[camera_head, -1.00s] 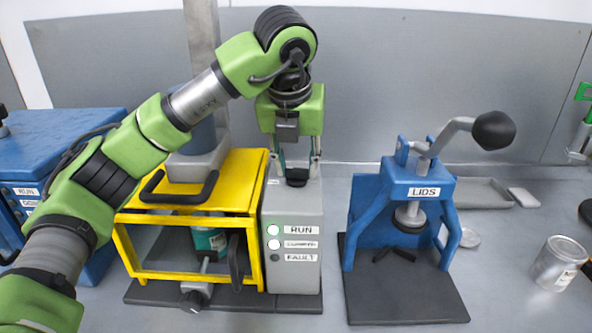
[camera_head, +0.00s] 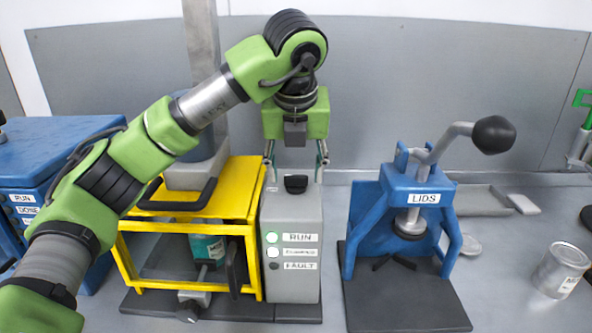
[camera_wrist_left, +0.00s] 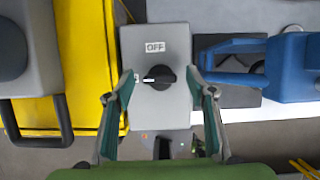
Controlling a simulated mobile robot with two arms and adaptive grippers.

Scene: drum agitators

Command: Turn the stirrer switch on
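The stirrer is a yellow-framed machine (camera_head: 200,283) with a grey control box (camera_head: 291,215) at its right. A black rotary switch (camera_head: 296,185) is on top of the box. In the left wrist view the knob (camera_wrist_left: 160,77) has a white pointer facing left, toward a label partly hidden by a finger. The OFF label (camera_wrist_left: 154,47) is above the knob. My left gripper (camera_head: 296,164) is open over the box, its fingers apart on either side of the knob and not visibly touching it. The RUN lamp (camera_head: 272,237) glows green-white. My right gripper is not seen.
A blue lid press (camera_head: 415,225) with a black-knobbed lever stands to the right. A blue machine (camera_head: 60,160) is at the left. A metal can (camera_head: 561,270) and a grey tray (camera_head: 472,201) are on the right of the bench. A wall closes the back.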

